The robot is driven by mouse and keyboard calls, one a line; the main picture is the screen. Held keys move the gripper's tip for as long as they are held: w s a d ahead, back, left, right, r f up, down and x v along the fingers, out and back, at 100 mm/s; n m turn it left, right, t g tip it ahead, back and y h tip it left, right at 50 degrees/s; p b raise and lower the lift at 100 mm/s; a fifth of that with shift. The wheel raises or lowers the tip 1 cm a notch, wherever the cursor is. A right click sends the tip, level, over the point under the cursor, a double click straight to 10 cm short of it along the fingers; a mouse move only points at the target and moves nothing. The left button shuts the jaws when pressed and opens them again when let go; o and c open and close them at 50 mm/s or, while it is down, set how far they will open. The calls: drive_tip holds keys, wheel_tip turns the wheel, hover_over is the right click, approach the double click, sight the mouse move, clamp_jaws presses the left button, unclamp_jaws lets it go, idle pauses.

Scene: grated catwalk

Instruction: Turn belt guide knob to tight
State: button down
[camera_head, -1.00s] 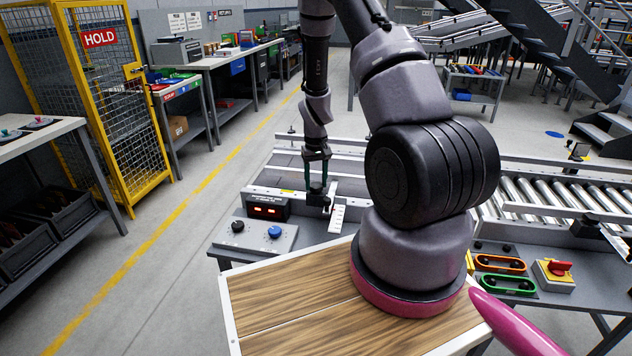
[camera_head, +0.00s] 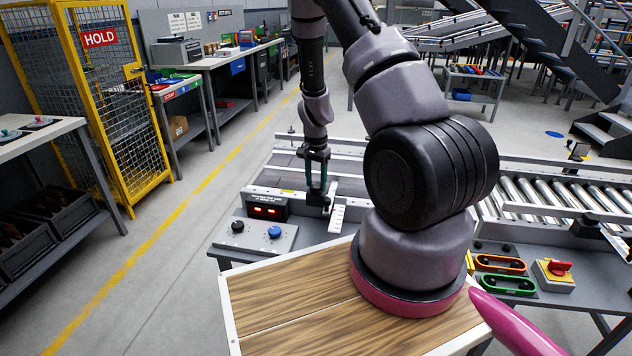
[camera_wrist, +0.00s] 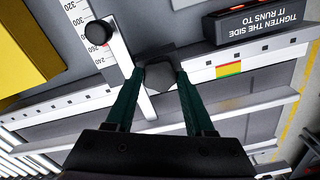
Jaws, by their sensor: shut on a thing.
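A dark faceted knob (camera_wrist: 160,76) sits at the edge of the conveyor's pale side rail in the wrist view. My gripper (camera_wrist: 157,82) has its two green fingers shut on this knob, one on each side. A yellow, red and green strip (camera_wrist: 229,69) is on the rail to the right of the knob. No pointer on the knob is clear to me. In the head view my gripper (camera_head: 317,191) points down at the near end of the belt conveyor (camera_head: 345,165); the knob is small and partly hidden by the fingers there.
A black box (camera_wrist: 258,20) lettered "TIGHTEN THE SIDE IT RUNS TO" stands close by; its red display shows in the head view (camera_head: 267,211). A round black knob (camera_wrist: 97,33) sits on a ruler scale. A panel (camera_head: 255,236) carries black and blue knobs.

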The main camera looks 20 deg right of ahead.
sight(316, 185)
drive_tip(key=shift+m, duration=0.6)
drive_tip(key=shift+c, duration=1.4)
unclamp_jaws()
wheel_tip(316, 185, up, 11)
drive_tip(key=shift+f, duration=0.1)
